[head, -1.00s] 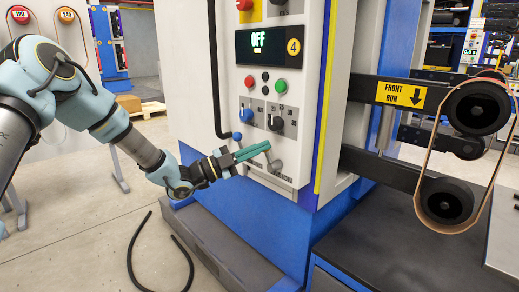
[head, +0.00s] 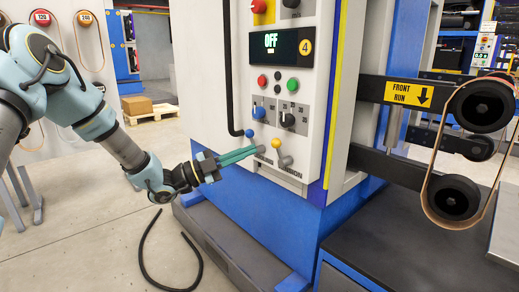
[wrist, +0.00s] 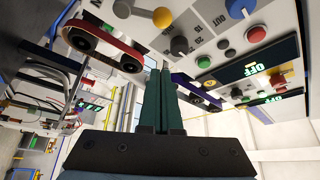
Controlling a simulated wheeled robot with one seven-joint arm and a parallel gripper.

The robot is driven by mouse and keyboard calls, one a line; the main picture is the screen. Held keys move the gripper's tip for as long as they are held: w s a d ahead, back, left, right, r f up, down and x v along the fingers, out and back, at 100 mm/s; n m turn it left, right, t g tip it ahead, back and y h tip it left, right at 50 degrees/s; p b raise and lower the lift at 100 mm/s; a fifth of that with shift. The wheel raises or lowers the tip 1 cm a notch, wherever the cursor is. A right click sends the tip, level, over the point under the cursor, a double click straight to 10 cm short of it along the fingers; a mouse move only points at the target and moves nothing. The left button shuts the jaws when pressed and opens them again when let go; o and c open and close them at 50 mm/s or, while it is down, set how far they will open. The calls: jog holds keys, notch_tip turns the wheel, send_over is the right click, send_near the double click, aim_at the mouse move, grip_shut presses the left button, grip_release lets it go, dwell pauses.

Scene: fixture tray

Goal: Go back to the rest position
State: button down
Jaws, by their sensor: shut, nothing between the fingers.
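My gripper (head: 262,149) is at the lower front of the control panel. Its two green fingers are together and hold nothing. In the wrist view, the closed fingers (wrist: 158,68) point away over clear space, with the panel above them. In the head view, the fingertips are just left of a yellow-ball lever (head: 276,143) and below a blue-ball lever (head: 249,133). Whether they touch the panel cannot be told from the head view.
The panel has a display (head: 283,45) reading OFF, a red button (head: 262,81), a green button (head: 293,84) and a black knob (head: 287,120). Belt rollers (head: 485,105) stand at right. A black hose (head: 145,250) lies on the floor. Open floor is at left.

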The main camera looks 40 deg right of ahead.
jog(key=shift+w+a+f, duration=0.1)
jog(key=shift+w+a, duration=0.05)
jog(key=shift+a, duration=0.15)
dwell(0.4)
jog(key=w+a+f+n+t+y, duration=0.2)
jog(key=w+a+n+t, duration=0.25)
jog(key=w+t, duration=0.2)
jog(key=w+a+f+n+t+y, duration=0.2)
jog(key=w+a+f+n+t, duration=0.1)
jog(key=w+n+t, duration=0.4)
jog(key=w+a+f+n+t+y, duration=0.15)
jog(key=w+a+n+y, duration=0.3)
jog(key=a, duration=0.65)
jog(key=w+a+f+n+t+y, duration=0.1)
jog(key=w+a+f+n+y, duration=0.3)
jog(key=a, duration=0.8)
jog(key=s+a+r+n+g+y, duration=0.1)
jog(key=s+a+n+g+y, duration=0.15)
jog(key=s+a+n, duration=0.65)
jog(key=s+a+r+n+g+y, duration=0.2)
jog(key=s+a+n+y, duration=0.2)
jog(key=s+a, duration=0.5)
notch_tip(320, 180, up, 20)
jog(key=a+p, duration=0.1)
jog(key=p, duration=1.9)
jog(key=shift+a+f+n, duration=0.15)
jog(key=shift+f+n, duration=0.05)
jog(key=shift+n, duration=0.1)
